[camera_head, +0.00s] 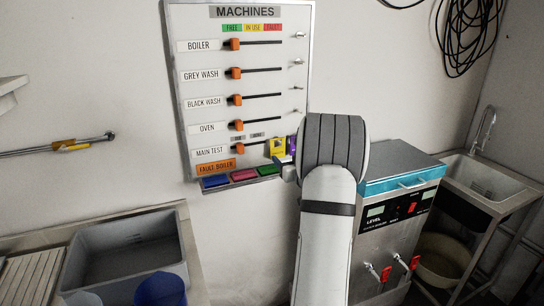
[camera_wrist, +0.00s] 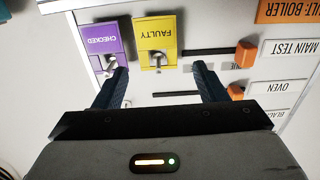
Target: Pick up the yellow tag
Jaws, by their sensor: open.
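The yellow tag (camera_wrist: 156,38), marked FAULTY, hangs on a small metal hook on the machines board in the wrist view, upside down in that picture. In the head view it shows near the board's lower right corner (camera_head: 277,147), partly behind my arm. A purple tag (camera_wrist: 103,44), marked CHECKED, hangs beside it. My gripper (camera_wrist: 160,77) is open and empty, its two dark fingers pointing at the board. The yellow tag lies between the finger directions, beyond the tips. The purple tag is just beyond the left finger. In the head view my arm hides most of the gripper.
The white machines board (camera_head: 217,121) carries sliders with orange knobs, one near the right finger (camera_wrist: 246,52). Coloured blocks (camera_head: 244,175) line its lower edge. A steel machine (camera_head: 398,222) with a blue band stands to the right. A grey basin (camera_head: 125,252) is at lower left.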

